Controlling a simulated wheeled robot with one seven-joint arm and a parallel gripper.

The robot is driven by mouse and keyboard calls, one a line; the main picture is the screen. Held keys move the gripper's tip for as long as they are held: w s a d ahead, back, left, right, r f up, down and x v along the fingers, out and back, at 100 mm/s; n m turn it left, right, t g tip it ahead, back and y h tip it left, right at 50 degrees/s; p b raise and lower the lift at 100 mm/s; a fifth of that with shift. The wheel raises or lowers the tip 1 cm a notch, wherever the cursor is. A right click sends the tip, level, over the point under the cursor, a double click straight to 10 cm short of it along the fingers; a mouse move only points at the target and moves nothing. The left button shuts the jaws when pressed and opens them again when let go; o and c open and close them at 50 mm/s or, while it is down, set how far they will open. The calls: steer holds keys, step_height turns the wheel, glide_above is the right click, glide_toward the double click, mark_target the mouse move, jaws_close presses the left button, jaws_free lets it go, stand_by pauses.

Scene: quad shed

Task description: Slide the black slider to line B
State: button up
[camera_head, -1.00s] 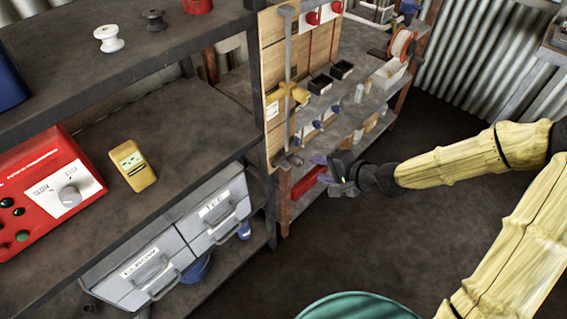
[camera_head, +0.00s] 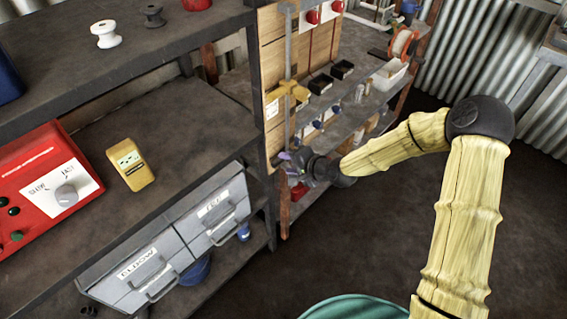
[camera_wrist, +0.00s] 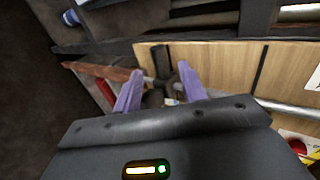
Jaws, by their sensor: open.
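A wooden board (camera_head: 270,58) carries a grey upright rod (camera_head: 288,45) with a yellow cross-shaped piece on it. In the wrist view the rod (camera_wrist: 285,107) runs sideways across the board (camera_wrist: 215,65). A dark, cross-shaped piece (camera_wrist: 165,75), which looks like the black slider, sits at the rod's lower end. My gripper (camera_head: 290,165) is at the board's lower end in the head view. Its lilac fingers are open on either side of the dark piece in the wrist view (camera_wrist: 159,70); contact cannot be told. A dark line (camera_wrist: 259,66) crosses the board; its letter cannot be read.
Left of the board stands a dark shelf (camera_head: 165,110) with a red box (camera_head: 45,175), a yellow meter (camera_head: 131,163) and labelled grey drawers (camera_head: 150,270). Right of it is a rack with small black bins (camera_head: 320,84). The floor (camera_head: 375,235) at the front is open.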

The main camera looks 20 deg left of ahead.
mark_target(280, 163)
steer(key=x, duration=0.3)
steer(key=shift+a, duration=0.1)
jaws_close()
step_height(280, 163, up, 12)
steer(key=p, duration=0.7)
steer(key=shift+w+r+p, duration=0.15)
steer(key=shift+r+p, duration=0.05)
steer(key=shift+p, duration=0.15)
jaws_free()
steer(key=shift+f, duration=0.1)
